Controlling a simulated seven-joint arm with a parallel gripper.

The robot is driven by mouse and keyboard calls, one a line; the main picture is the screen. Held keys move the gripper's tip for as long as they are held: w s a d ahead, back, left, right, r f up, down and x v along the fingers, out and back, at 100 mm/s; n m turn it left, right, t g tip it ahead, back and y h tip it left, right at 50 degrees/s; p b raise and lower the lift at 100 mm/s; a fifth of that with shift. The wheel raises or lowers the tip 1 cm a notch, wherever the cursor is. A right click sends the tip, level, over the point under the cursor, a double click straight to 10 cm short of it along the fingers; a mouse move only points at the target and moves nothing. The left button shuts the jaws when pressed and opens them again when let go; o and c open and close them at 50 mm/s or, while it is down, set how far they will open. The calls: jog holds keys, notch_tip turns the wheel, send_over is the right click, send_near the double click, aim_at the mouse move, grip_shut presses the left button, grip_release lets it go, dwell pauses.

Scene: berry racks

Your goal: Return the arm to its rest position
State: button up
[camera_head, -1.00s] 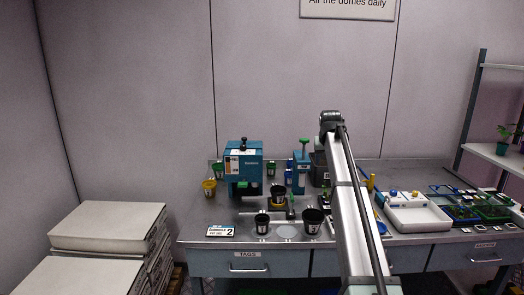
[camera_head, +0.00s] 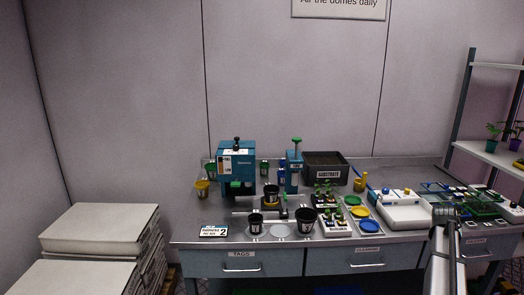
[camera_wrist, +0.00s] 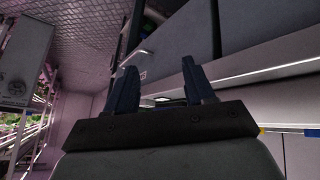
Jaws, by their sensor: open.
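My arm (camera_head: 442,262) shows at the lower right of the head view, in front of the bench's right part. My gripper's fingers cannot be made out in the head view. In the wrist view my gripper (camera_wrist: 158,88) has two dark blue fingers standing apart, with nothing between them. Behind the fingers are the bench's drawer fronts and underside edge, seen from low down.
A shelf rack (camera_head: 457,115) stands at the right. Stacked white slabs (camera_head: 100,228) stand at the left.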

jog(key=s+d+f+m+g+y, duration=0.1)
jog(key=s+d+f+m, duration=0.1)
jog(key=s+f, duration=1)
jog(key=s+a+f+n+g+y, duration=0.2)
jog(key=s+a+f, duration=0.1)
jog(key=a+f, duration=1.05)
jog(key=s+a+f+n+g+y, duration=0.1)
jog(key=s+a+f+n+y, duration=0.15)
jog(key=a+f, duration=1.15)
jog(key=s+a+f+n+g, duration=0.35)
jog(key=s+a, duration=0.85)
jog(key=a, duration=0.5)
jog(key=s+a+f+n+g, duration=0.1)
jog(key=s+a, duration=0.4)
jog(key=s, duration=0.4)
jog(key=s+a+f+n+g, duration=0.1)
jog(key=s+a+f+g, duration=0.1)
jog(key=s+a, duration=0.3)
jog(key=s, duration=0.4)
jog(key=shift+s+f+y, duration=0.15)
jog(key=shift+s+y, duration=0.2)
